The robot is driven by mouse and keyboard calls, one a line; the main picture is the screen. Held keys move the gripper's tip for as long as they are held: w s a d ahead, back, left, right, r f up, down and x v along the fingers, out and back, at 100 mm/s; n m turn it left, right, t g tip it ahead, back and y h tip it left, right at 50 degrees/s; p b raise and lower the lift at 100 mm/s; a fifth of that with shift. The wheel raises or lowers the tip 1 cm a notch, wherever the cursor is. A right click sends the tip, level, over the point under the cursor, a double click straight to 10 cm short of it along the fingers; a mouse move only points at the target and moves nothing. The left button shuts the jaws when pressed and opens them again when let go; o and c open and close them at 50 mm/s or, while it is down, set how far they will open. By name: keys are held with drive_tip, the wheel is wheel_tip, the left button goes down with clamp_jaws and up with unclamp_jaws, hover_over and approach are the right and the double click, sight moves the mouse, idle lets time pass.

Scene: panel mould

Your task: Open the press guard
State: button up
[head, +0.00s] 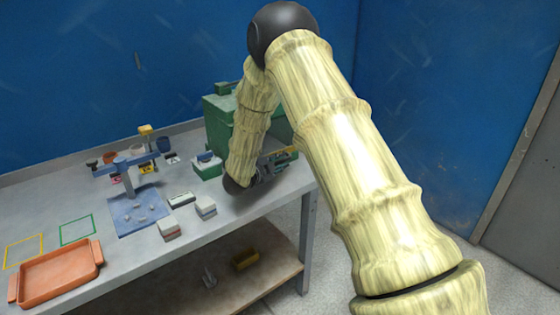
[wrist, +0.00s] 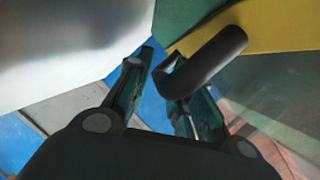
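The green press (head: 217,112) stands at the right end of the bench, partly hidden behind my arm. In the wrist view, a yellow edge (wrist: 285,25) runs beside a see-through panel (wrist: 280,95), which looks like the guard. A black bar handle (wrist: 212,62) projects from the yellow edge. My gripper (head: 285,160) is at the press front; in the wrist view (wrist: 163,75) its fingers are apart. The handle's bent end lies near the fingertips and overlaps the right finger. I cannot tell whether they touch. Nothing is held.
A blue stand (head: 128,183) with several small cups, grey-white blocks (head: 169,229) and an orange tray (head: 58,274) occupy the bench to the left. Blue walls (head: 80,70) close off the back.

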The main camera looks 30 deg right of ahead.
drive_tip(key=shift+x, duration=0.8)
clamp_jaws()
drive_tip(key=shift+a+f, duration=0.1)
